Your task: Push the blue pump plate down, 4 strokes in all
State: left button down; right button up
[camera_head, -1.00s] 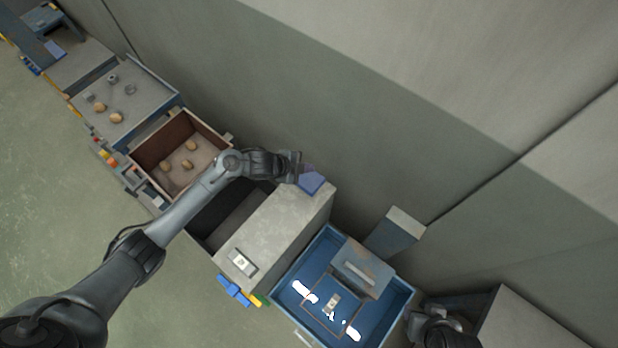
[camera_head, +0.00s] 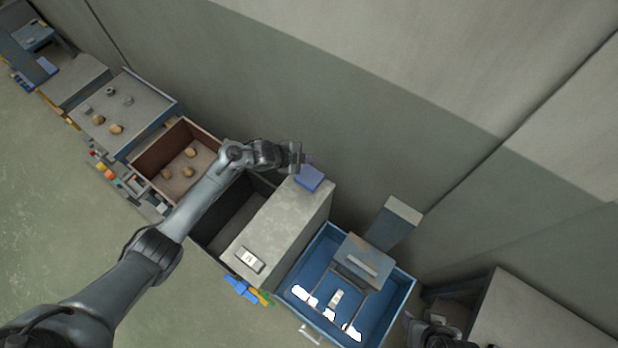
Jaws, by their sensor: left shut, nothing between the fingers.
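The blue pump plate (camera_head: 309,178) sits at the far end of the grey cabinet top (camera_head: 277,222). My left gripper (camera_head: 300,156) is shut and empty, at the plate's far edge and seemingly above it. I cannot tell whether the fingers touch the plate. My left arm reaches in from the lower left, over the brown bin. My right gripper (camera_head: 436,334) shows only in part at the lower right edge; its fingers cannot be made out.
A brown bin (camera_head: 150,156) with several small lumps lies left of the cabinet. A blue tub (camera_head: 402,296) with bright white patches stands at the right. A small white switch box (camera_head: 249,260) sits on the cabinet's near end. The wall rises close behind.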

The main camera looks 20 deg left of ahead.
pick_arm(q)
jog(key=b, duration=0.7)
send_over(307, 177)
notch_tip(307, 177, down, 8)
jog(key=shift+s+r, duration=0.15)
jog(key=shift+r, duration=0.05)
jog(key=shift+f+b, duration=0.4)
jog(key=shift+f, duration=0.25)
dwell(0.8)
jog(key=shift+f, duration=0.15)
dwell(0.5)
jog(key=shift+f, duration=0.15)
jog(key=shift+f+b, duration=0.1)
jog(key=shift+b, duration=0.2)
